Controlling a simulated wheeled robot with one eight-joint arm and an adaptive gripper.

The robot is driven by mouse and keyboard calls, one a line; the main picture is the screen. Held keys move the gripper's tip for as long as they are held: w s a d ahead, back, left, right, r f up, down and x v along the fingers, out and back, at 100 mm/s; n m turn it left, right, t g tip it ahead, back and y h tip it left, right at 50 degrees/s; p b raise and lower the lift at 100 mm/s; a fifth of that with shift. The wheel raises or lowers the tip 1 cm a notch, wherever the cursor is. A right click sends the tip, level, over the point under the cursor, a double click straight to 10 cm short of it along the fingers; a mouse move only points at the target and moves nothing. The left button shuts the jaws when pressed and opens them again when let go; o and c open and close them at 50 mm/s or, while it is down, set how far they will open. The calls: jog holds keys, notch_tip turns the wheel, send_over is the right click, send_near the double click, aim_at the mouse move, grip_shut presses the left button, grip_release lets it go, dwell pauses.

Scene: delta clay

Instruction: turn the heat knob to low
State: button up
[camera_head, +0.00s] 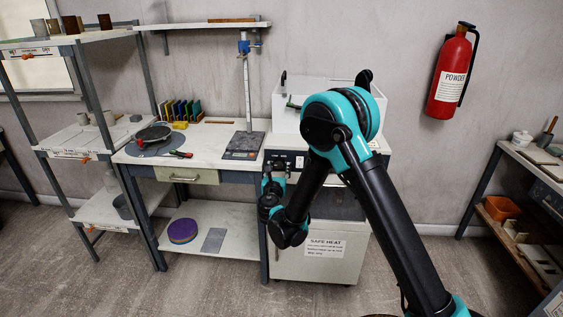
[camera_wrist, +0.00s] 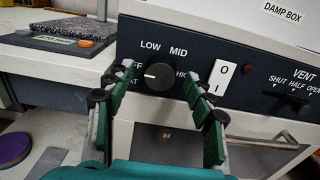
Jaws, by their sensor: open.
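The heat knob (camera_wrist: 160,77) is a round black dial on the dark front panel (camera_wrist: 235,75), seen in the wrist view. Its white mark points left, near the OFF label. LOW is printed above it to the upper left, MID to the upper right and HIGH to the right. My gripper (camera_wrist: 155,90) is open, with one green-padded finger at either side of the knob in the picture. No contact with the knob can be made out. In the head view my gripper (camera_head: 272,178) is at the panel's left end, and I cannot make out the knob there.
A white rocker switch (camera_wrist: 222,77) sits right of the knob, close to the right finger.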

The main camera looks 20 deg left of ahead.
jog(key=shift+w+a, duration=0.1)
jog(key=shift+w, duration=0.25)
jog(key=c, duration=1.1)
jog(key=shift+c, duration=0.2)
jog(key=shift+m, duration=0.3)
jog(key=m, duration=1.1)
jog(key=shift+d+f, duration=0.15)
jog(key=shift+d, duration=0.05)
